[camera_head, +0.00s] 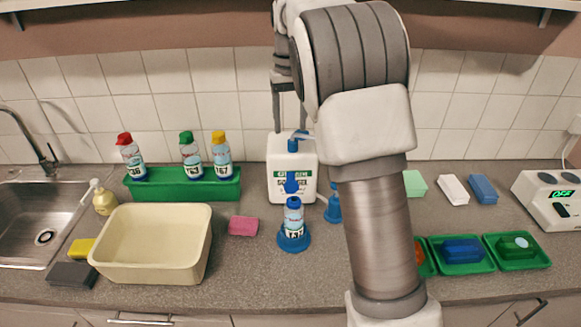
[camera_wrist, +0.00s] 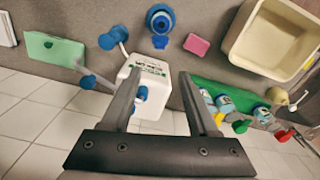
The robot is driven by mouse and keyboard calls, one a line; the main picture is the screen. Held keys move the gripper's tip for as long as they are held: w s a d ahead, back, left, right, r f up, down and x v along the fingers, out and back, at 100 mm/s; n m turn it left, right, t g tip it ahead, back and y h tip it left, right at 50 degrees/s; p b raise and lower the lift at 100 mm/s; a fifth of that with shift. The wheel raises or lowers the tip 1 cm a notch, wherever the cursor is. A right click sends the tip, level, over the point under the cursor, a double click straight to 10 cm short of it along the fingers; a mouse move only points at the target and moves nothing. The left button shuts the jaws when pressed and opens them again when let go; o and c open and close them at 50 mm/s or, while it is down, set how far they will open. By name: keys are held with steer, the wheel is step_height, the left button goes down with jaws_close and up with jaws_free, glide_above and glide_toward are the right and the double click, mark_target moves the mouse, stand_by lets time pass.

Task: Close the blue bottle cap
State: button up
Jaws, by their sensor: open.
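The blue-capped bottle (camera_head: 293,217) stands upright in a round blue base (camera_head: 295,243) near the middle of the counter. Its blue cap (camera_head: 291,185) rises above the neck; I cannot tell clearly how it is seated. In the wrist view the bottle and base form a blue shape (camera_wrist: 160,18) at the top, beyond the fingertips. My gripper (camera_head: 289,115) is open and empty, pointing down above and behind the bottle, over the white jug. In the wrist view the two fingers of my gripper (camera_wrist: 161,74) are apart with the jug showing between them.
A white jug (camera_head: 278,165) with a blue pump stands behind the bottle. A blue funnel-like piece (camera_head: 334,208) is right of it. A green rack (camera_head: 180,190) with several bottles, a pink sponge (camera_head: 243,226) and a cream tub (camera_head: 150,240) are left. Green trays (camera_head: 519,262) are right.

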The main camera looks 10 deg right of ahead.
mark_target(291, 182)
step_height(291, 182, down, 14)
steer(key=shift+f+p, duration=0.2)
steer(key=shift+p, duration=0.25)
jaws_close()
